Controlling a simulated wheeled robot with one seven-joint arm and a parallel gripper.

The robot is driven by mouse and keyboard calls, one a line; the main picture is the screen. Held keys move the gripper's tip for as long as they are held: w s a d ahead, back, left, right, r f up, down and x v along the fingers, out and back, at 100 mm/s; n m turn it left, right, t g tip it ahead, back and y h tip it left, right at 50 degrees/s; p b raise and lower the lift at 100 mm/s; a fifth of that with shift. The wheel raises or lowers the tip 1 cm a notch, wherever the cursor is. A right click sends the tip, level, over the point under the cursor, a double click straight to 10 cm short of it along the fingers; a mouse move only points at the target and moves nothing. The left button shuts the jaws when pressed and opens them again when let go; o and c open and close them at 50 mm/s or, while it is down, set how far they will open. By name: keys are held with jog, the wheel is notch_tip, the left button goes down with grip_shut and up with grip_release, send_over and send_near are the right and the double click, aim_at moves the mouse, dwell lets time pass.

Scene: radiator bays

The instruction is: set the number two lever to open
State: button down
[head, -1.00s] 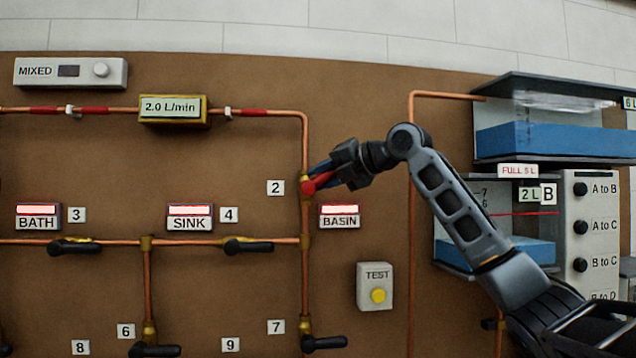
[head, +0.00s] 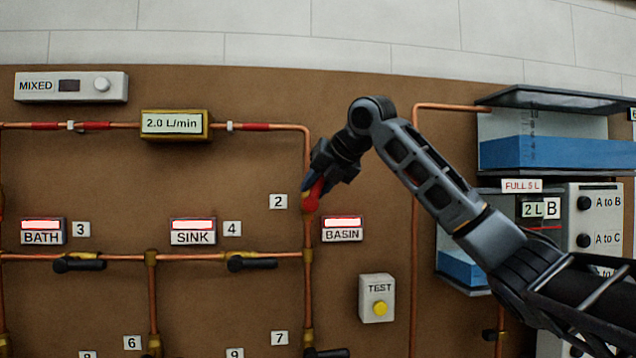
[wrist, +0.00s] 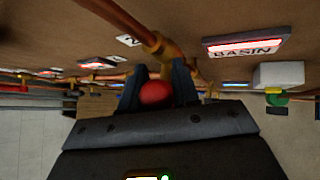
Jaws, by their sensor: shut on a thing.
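The number two lever (head: 313,194) is red and sits on the vertical copper pipe beside the "2" tag (head: 278,201). It points up, close to the line of the pipe, leaning slightly right. My gripper (head: 313,182) is shut on the lever's handle from above right. In the wrist view the lever's red end (wrist: 155,93) shows between the two dark fingers of my gripper (wrist: 158,88). Part of the handle is hidden by the fingers in the head view.
The lit BASIN sign (head: 342,229) is just right of the lever, with the TEST box (head: 376,298) below. Black levers 3 (head: 80,263) and 4 (head: 252,264) point right along a horizontal pipe. The flow meter (head: 174,123) reads 2.0 L/min. Tanks (head: 550,152) stand at right.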

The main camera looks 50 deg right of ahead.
dwell(0.4)
jog(key=c, duration=0.9)
grip_release()
jog(key=b+v, duration=0.1)
jog(key=v, duration=0.6)
jog(key=shift+s+r+b, duration=0.25)
jog(key=shift+s+b, duration=0.05)
jog(key=shift+b, duration=0.05)
jog(key=shift+c, duration=0.4)
